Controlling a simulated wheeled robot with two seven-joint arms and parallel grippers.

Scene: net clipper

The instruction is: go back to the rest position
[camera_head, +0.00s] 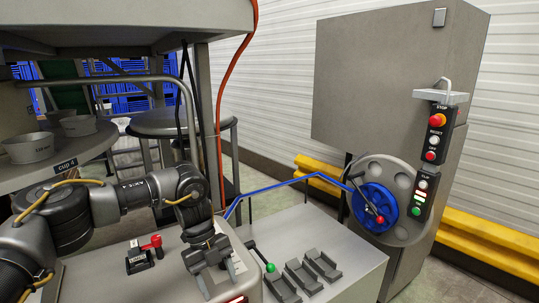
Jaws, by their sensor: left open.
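My left gripper (209,266) hangs over the metal machine top at the lower middle, at the end of my left arm coming in from the left. Its jaws are open and I see nothing held between them. A small device with a red handle (152,243) stands on the machine top, left of the gripper. A lever with a green knob (270,267) is just right of the gripper. My right gripper does not show.
A blue wheel (375,207) with a red-knobbed crank is on the grey cabinet (395,85) at right, beside a button panel (431,150). A blue line (290,183) runs towards it. Metal cups (31,148) stand at left. Grey holders (304,276) sit at lower right.

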